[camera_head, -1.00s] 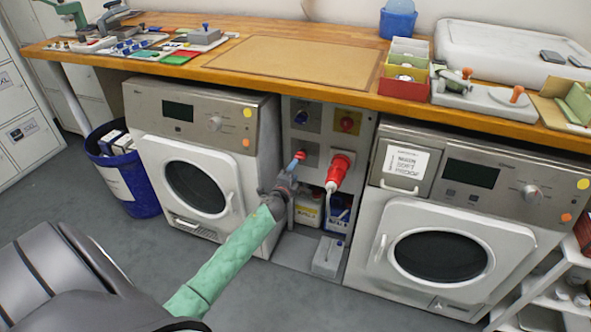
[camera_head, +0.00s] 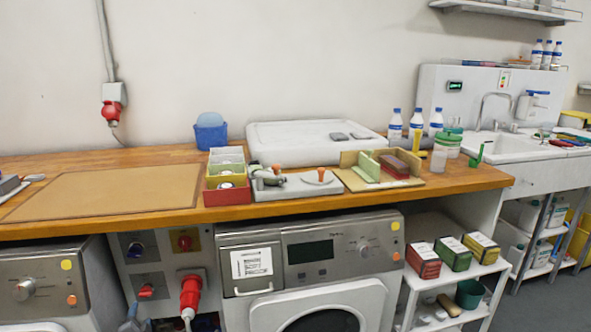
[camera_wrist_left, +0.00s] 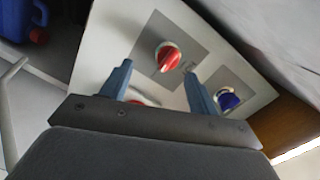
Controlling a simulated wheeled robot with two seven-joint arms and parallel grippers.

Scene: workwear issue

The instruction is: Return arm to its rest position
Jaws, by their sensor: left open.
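My left gripper (camera_head: 133,314) shows only in part at the bottom left edge of the head view, below the control panel (camera_head: 155,268) between the two machines. In the left wrist view the left gripper (camera_wrist_left: 158,82) has its two blue-grey fingers apart with nothing held between them. A red knob (camera_wrist_left: 168,57) on a grey plate lies beyond the fingertips, apart from them as far as I can tell. A blue knob (camera_wrist_left: 228,100) is beside the right finger. The red knob (camera_head: 146,291) also shows above the gripper in the head view. My right gripper is not in view.
A large red plug (camera_head: 190,295) sticks out of the panel just right of my left gripper. Front-loading machines stand left (camera_head: 48,290) and right (camera_head: 315,262) of the panel. The wooden worktop (camera_head: 130,158) overhangs above. A white shelf rack (camera_head: 455,280) stands at right.

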